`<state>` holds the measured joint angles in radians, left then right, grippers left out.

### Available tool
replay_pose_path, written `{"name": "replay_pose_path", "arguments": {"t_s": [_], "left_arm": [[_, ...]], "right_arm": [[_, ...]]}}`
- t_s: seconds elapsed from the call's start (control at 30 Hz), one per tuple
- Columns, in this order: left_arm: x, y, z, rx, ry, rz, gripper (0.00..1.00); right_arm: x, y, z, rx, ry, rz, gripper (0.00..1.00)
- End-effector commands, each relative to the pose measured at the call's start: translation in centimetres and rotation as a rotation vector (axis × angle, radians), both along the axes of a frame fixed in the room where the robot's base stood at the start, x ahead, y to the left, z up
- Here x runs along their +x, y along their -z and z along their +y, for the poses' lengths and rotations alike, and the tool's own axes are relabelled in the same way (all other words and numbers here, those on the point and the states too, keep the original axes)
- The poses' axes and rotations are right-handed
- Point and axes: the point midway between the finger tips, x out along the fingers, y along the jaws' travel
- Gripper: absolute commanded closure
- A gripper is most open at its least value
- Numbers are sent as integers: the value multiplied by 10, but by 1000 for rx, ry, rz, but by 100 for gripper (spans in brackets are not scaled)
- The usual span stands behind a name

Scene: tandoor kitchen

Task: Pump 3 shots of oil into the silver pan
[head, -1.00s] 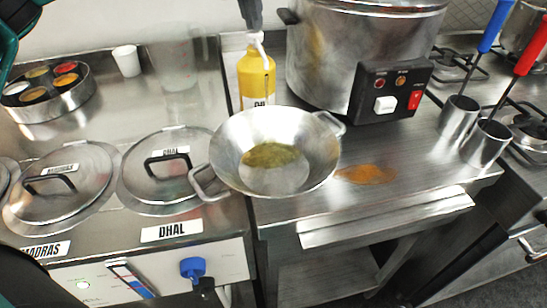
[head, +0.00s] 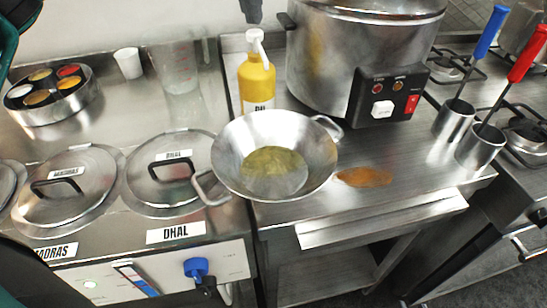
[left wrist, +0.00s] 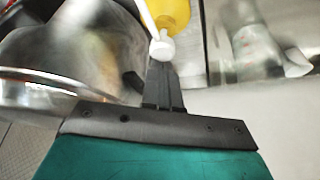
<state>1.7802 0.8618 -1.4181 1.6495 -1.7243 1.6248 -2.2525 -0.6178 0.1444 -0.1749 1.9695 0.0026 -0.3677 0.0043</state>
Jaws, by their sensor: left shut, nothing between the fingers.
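The silver pan (head: 229,140), a two-handled bowl shape, stands mid-view on the steel counter. A pool of yellow-green oil (head: 275,165) lies in its bottom. The yellow oil bottle (head: 257,82) stands upright behind the pan, its lower label partly hidden by the rim. Its white pump head (head: 256,40) is raised. My left gripper (head: 253,20) is shut and empty, pointing down just above the pump head with a small gap. In the left wrist view its fingertips (left wrist: 161,66) line up with the white pump head (left wrist: 161,46). My right gripper is not in view.
A large steel cooker (head: 330,60) stands close right of the bottle. A clear jug (head: 175,68) and white cup (head: 128,62) are at the left back. Lidded pots (head: 170,190) sit left of the pan. An orange spill (head: 365,177) lies to its right.

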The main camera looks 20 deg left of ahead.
Motion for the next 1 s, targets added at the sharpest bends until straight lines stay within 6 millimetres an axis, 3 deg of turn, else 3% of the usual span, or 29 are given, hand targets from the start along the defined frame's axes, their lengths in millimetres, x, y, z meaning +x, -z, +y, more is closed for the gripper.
{"name": "replay_pose_path", "arguments": {"t_s": [0.43, 1.0], "left_arm": [[0, -6, 0, -1, 0, -3, 100], [0, -60, 0, -1, 0, -2, 100]], "right_arm": [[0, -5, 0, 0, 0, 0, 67], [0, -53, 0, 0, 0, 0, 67]]}}
